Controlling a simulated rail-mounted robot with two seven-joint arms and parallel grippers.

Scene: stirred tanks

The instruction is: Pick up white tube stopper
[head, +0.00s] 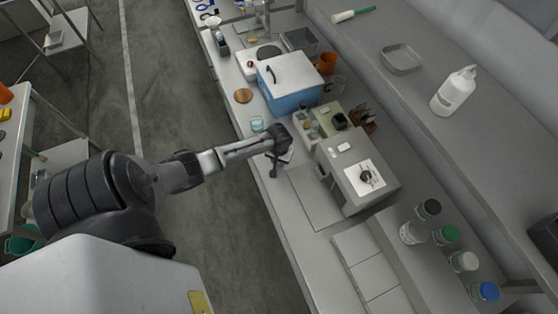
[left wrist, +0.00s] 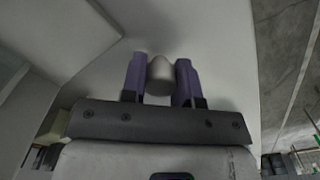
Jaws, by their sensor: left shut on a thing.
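The white tube stopper (left wrist: 160,75) shows in the left wrist view as a pale, rounded, tapering piece between two purple-grey fingers. My left gripper (left wrist: 160,82) is shut on it, one finger on each side. In the head view my left gripper (head: 276,160) is over the bench near its front edge, left of the grey box-shaped device. I cannot make out the stopper there; the gripper is small and dark. My right gripper is in neither view.
A blue box with a white lid (head: 290,84) stands further back on the bench. A small glass beaker (head: 257,124) is close to my left gripper. A grey device (head: 355,172) stands to the right. Capped bottles (head: 412,233) stand nearer. A flat panel (head: 314,197) is bare.

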